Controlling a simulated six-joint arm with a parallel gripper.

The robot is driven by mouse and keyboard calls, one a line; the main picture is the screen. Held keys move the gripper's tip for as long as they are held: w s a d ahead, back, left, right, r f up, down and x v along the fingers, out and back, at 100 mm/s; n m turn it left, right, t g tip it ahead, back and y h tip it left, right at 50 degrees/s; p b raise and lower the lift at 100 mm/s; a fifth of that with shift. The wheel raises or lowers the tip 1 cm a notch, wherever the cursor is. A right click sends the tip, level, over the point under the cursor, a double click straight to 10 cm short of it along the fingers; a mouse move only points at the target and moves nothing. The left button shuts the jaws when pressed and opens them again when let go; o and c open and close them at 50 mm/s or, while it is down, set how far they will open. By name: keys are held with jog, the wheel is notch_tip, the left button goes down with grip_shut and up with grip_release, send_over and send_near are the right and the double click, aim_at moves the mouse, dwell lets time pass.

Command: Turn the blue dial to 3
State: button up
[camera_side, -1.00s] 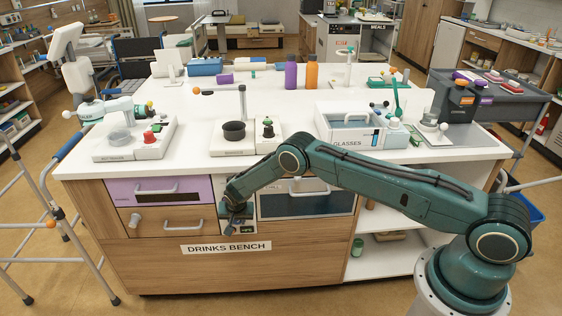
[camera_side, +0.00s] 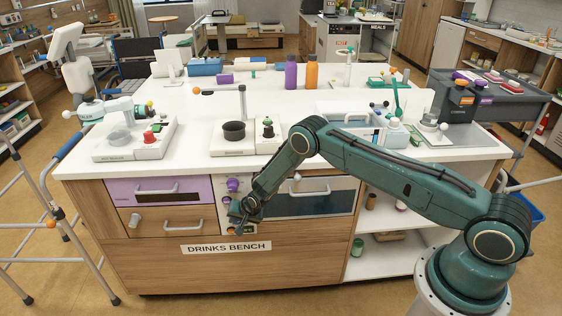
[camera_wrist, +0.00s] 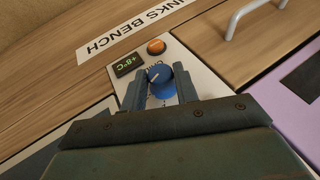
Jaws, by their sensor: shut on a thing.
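The blue dial (camera_wrist: 160,76) sits on the white control panel (camera_wrist: 205,75) and has a pale pointer line on its face. My gripper (camera_wrist: 159,86) is shut on the dial, one finger on each side of it. The dial's numbers cannot be read. A small display (camera_wrist: 128,65) beside the dial reads +8°C, and an orange round button (camera_wrist: 156,47) is close by. In the side view my gripper (camera_side: 239,213) is at the lower part of the panel on the bench front and hides the blue dial.
A purple knob (camera_side: 232,185) is above my gripper on the same panel. The purple drawer (camera_side: 155,191) and wooden drawer (camera_side: 165,222) are to the left; a dark-fronted door (camera_side: 310,202) is to the right. Floor in front is clear.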

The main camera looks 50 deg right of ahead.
jog(key=shift+s+d+f+m+t+y, duration=0.1)
jog(key=shift+m+t+y, duration=0.1)
jog(key=shift+t+y, duration=0.5)
jog(key=shift+s+d+f+m+t+y, duration=0.1)
jog(key=shift+m+t+y, duration=0.1)
jog(key=shift+t+y, duration=0.45)
jog(key=o, duration=1)
jog(key=shift+s+r, duration=0.1)
jog(key=shift+v, duration=6.8)
jog(key=shift+a, duration=0.1)
